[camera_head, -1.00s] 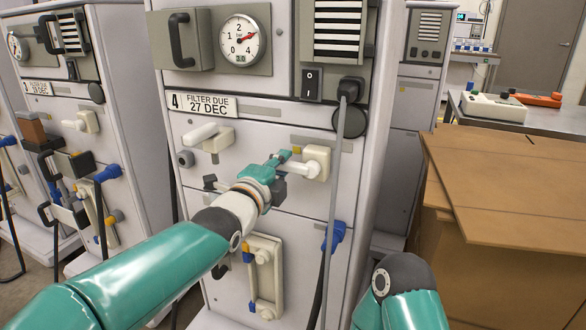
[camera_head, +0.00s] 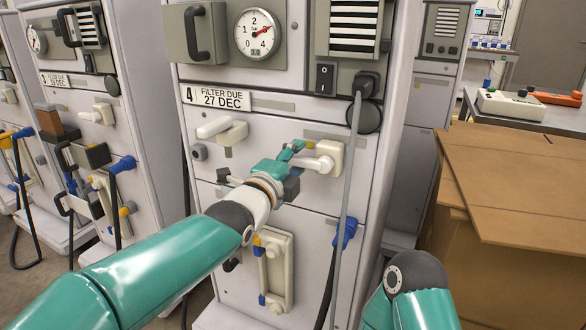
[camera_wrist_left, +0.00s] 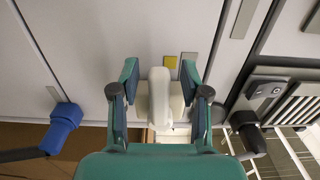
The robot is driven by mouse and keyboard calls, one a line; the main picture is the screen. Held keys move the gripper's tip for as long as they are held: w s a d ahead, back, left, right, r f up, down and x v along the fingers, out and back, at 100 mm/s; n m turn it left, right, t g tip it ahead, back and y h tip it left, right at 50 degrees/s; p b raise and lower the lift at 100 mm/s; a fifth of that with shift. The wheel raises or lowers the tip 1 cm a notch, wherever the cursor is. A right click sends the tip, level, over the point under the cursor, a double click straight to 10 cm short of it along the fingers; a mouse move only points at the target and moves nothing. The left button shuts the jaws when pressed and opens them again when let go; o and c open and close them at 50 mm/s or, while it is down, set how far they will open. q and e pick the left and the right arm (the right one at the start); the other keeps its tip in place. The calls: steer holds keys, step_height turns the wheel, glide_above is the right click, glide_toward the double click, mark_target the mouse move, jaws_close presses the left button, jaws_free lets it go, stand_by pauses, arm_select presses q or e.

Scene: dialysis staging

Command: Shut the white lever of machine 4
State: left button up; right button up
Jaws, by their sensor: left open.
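Machine 4 (camera_head: 270,205) is a white cabinet with a "4 FILTER DUE 27 DEC" label. A white lever (camera_head: 312,163) sits on a cream block (camera_head: 333,153) at the right of its front and points left. My left gripper (camera_head: 297,165) is at this lever, open. In the left wrist view the lever (camera_wrist_left: 160,92) lies between the two spread fingers of my left gripper (camera_wrist_left: 159,78), with small gaps visible on both sides. A second pale lever (camera_head: 213,127) on a cream block is at the upper left of the front. My right gripper is out of view.
A grey hose (camera_head: 350,170) hangs just right of the lever block. A blue connector (camera_head: 347,232) and a cream bracket (camera_head: 277,270) are below. Cardboard boxes (camera_head: 510,180) stand at the right. Another machine (camera_head: 90,75) stands at the left.

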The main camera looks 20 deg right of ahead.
arm_select(q)
steer(key=v, duration=1.1)
steer(key=shift+s+a, duration=0.25)
steer(key=shift+s, duration=0.05)
